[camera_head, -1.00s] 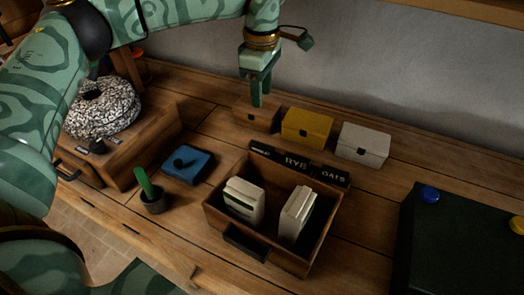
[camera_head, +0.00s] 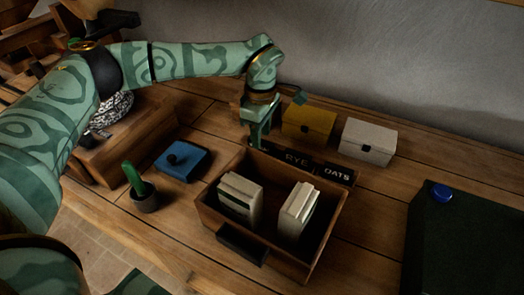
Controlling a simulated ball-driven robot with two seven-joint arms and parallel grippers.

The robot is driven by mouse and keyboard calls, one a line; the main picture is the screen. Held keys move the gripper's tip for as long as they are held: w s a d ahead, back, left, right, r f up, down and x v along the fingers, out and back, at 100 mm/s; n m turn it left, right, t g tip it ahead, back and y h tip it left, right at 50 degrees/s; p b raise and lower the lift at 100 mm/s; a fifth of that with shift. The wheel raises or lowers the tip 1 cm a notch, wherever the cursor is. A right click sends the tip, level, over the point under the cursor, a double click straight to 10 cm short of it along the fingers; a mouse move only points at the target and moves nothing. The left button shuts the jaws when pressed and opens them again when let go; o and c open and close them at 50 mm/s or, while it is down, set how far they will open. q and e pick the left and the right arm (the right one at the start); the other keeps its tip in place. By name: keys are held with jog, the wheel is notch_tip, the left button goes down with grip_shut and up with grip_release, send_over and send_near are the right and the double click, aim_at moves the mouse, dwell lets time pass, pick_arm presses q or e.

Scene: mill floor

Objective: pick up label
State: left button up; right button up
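Dark label plates stand in a row behind an open wooden box (camera_head: 322,262). One label reads RYE (camera_head: 297,160) and another reads OATS (camera_head: 336,174). The left end of the row is behind my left gripper (camera_head: 254,146). This gripper points down at that end, just behind the box's back left corner. Whether its fingers touch a label or have a gap between them is too small and dark to tell.
The box holds two pale packets (camera_head: 240,197). A yellow box (camera_head: 308,122) and a white box (camera_head: 367,142) stand behind the labels. A dark case (camera_head: 462,240) stands right.

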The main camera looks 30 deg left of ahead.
pick_arm(q)
notch_tip(320, 180, down, 2)
jog(key=shift+w+f, duration=0.1)
jog(key=shift+c, duration=0.3)
grip_shut()
